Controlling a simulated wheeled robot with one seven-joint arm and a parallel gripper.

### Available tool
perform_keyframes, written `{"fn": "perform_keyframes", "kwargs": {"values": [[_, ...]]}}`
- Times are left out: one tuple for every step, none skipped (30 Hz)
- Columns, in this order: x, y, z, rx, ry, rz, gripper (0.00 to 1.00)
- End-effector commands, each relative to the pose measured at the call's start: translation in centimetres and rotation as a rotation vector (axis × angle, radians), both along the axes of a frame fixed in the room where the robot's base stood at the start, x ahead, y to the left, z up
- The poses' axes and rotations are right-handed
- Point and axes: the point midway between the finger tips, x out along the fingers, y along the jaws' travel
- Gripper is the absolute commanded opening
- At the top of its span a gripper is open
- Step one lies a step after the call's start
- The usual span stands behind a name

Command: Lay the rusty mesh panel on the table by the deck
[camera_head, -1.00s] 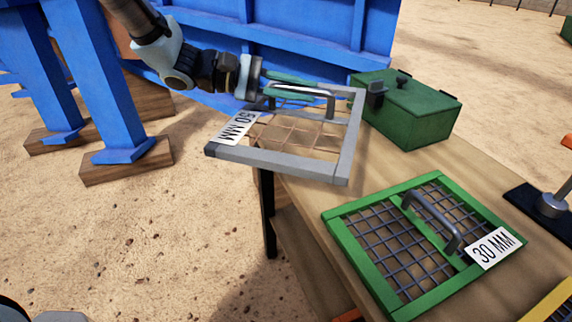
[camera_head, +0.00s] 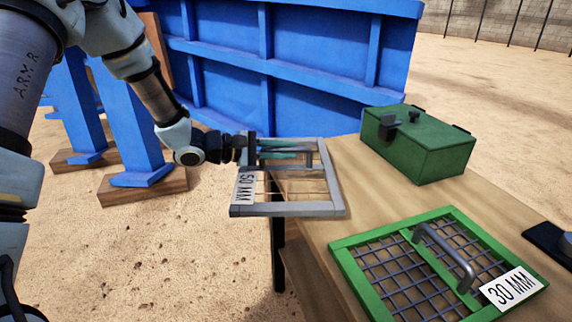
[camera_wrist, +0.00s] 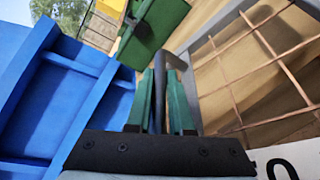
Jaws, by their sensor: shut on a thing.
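The rusty mesh panel (camera_head: 290,210) has a grey frame, thin brown wires, a bar handle and a white 50 MM label. In the head view it is at the table's far left corner, its left part out past the table edge. I cannot tell if it touches the wood. My gripper (camera_head: 297,153) is shut on its handle, coming from the left. In the wrist view the green fingers of my gripper (camera_wrist: 162,80) close around the dark handle (camera_wrist: 158,100), with the mesh to the right. The table (camera_head: 350,195) is light wood.
A green-framed 30 MM panel (camera_head: 375,290) lies on the near part of the table. A green box (camera_head: 420,150) stands at the far right. A blue steel structure (camera_head: 300,100) rises behind. Bare wood lies between the box and the green panel.

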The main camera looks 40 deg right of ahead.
Motion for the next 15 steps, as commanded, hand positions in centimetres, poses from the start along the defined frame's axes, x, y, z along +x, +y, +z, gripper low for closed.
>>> {"fn": "perform_keyframes", "kwargs": {"values": [[0.0,-0.1,-0.2,-0.003,0.002,-0.001,0.00],[-0.1,-0.1,-0.6,-0.003,0.002,-0.001,0.00],[-0.1,-0.1,-1.1,-0.002,0.002,-0.002,0.00],[-0.1,-0.1,-1.5,-0.002,0.002,-0.002,0.00],[-0.1,-0.1,-1.9,-0.001,0.004,-0.002,0.00],[-0.1,-0.1,-2.4,-0.003,0.004,-0.002,0.00],[-0.1,-0.1,-2.8,-0.003,0.004,-0.002,0.00],[-0.1,-0.1,-3.1,-0.003,0.004,-0.002,0.00],[-0.1,-0.1,-3.4,-0.003,0.003,-0.002,0.00],[-0.1,-0.1,-3.6,-0.003,0.002,-0.001,0.00],[-0.1,-0.1,-3.7,-0.004,0.002,-0.001,0.00],[-0.1,-0.1,-3.9,-0.004,0.001,-0.001,0.00],[-0.1,-0.1,-3.9,-0.004,0.000,-0.001,0.00],[-0.1,-0.1,-3.9,-0.004,0.000,-0.001,0.00],[-0.1,-0.1,-3.9,-0.004,0.000,-0.001,0.00]]}}
